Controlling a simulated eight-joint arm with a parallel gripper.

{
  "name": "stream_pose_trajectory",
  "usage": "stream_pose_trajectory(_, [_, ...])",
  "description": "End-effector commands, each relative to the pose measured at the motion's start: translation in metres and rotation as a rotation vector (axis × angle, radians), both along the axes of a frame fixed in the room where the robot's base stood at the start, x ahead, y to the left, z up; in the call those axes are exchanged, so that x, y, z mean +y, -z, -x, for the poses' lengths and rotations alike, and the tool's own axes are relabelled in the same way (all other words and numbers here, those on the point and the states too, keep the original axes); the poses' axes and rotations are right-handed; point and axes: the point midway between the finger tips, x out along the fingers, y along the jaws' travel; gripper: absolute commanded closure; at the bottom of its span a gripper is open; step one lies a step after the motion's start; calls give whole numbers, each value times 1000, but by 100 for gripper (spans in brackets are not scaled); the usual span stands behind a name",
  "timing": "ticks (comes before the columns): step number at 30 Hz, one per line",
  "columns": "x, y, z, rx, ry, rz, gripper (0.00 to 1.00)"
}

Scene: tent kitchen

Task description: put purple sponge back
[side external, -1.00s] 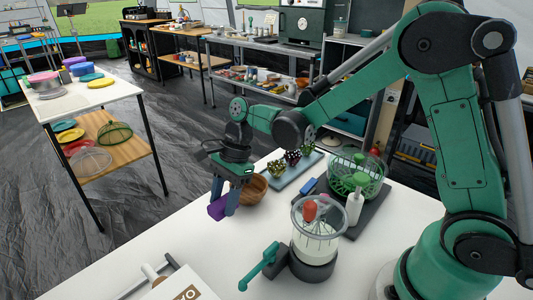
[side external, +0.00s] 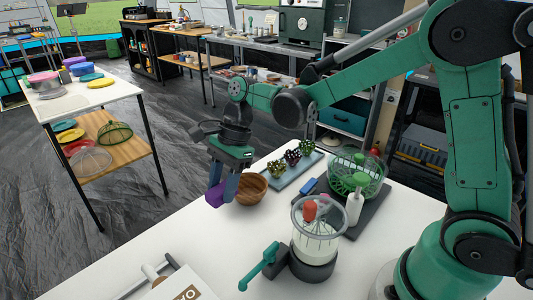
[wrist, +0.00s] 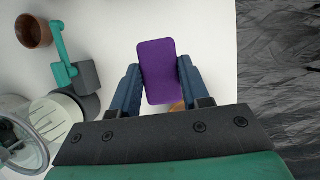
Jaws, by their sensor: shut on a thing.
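The purple sponge (side external: 214,196) is between the two blue fingers of my gripper (side external: 222,188). In the wrist view the sponge (wrist: 158,70) is held upright between the fingertips of my gripper (wrist: 158,78), one finger on each long side. My gripper is shut on it. In the side view the sponge is left of the wooden bowl (side external: 250,189), near the table's far-left edge. It appears to be above the white table (side external: 215,245), but the exact height is unclear.
A green wire basket (side external: 358,175) and a white bottle (side external: 354,207) are to the right. A side table (side external: 110,92) stands at left.

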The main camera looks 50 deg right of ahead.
Motion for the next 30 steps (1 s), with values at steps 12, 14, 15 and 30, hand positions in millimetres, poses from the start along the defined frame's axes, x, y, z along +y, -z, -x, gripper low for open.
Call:
stream_pose_trajectory(12, [-16,-86,43,1,5,0,100])
stream_pose_trajectory(14, [-18,-97,52,1,5,0,100])
stream_pose_trajectory(15, [-19,-103,58,1,6,-1,100])
stream_pose_trajectory(30, [-22,-60,74,0,5,-1,100])
